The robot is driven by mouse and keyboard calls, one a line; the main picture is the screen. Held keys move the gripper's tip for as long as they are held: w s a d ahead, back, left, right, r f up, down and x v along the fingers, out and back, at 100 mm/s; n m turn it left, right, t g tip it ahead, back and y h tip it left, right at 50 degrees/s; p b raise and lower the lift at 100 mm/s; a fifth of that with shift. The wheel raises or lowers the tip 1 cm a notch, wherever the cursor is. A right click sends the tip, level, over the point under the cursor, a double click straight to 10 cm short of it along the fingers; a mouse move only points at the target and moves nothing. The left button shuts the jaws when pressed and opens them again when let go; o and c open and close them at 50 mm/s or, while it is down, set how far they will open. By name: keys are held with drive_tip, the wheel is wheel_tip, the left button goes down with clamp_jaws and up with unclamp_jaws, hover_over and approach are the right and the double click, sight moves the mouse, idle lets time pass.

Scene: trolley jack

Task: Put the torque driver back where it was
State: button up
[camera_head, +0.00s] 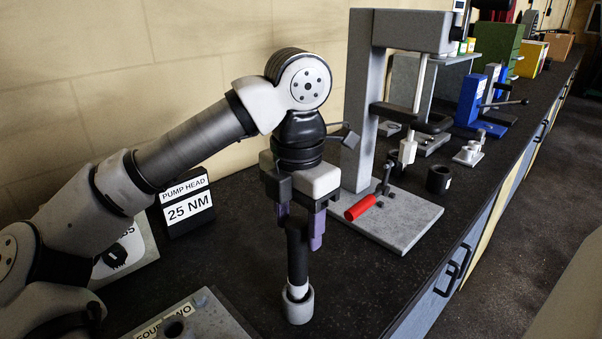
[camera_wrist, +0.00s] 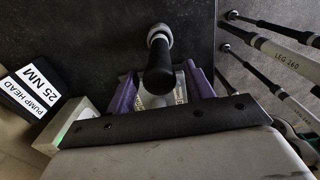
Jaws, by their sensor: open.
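The torque driver (camera_head: 297,258) has a black handle with a white band near its lower end. It stands upright with its lower end in a small grey round cup (camera_head: 299,308) on the dark bench. My gripper (camera_head: 301,226), with purple fingers, points down over the driver. The fingers are apart, on either side of the upper handle. In the wrist view, the driver (camera_wrist: 159,67) lies between the open fingers of my gripper (camera_wrist: 160,82), with gaps visible at both sides. The grey cup (camera_wrist: 158,33) shows beyond the handle.
A grey press frame (camera_head: 358,150) on a grey base plate (camera_head: 415,225) with a red-handled lever (camera_head: 360,207) stands close at right. A "PUMP HEAD 25 NM" sign (camera_head: 188,207) stands behind at left. A "FOUR TWO" block (camera_head: 205,320) lies at front left.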

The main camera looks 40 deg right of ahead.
wheel_tip(320, 180, up, 11)
drive_tip(key=shift+s+d, duration=0.15)
drive_tip(key=shift+d, duration=0.1)
drive_tip(key=shift+s+f, duration=0.1)
drive_tip(key=shift+f, duration=0.1)
idle(0.6)
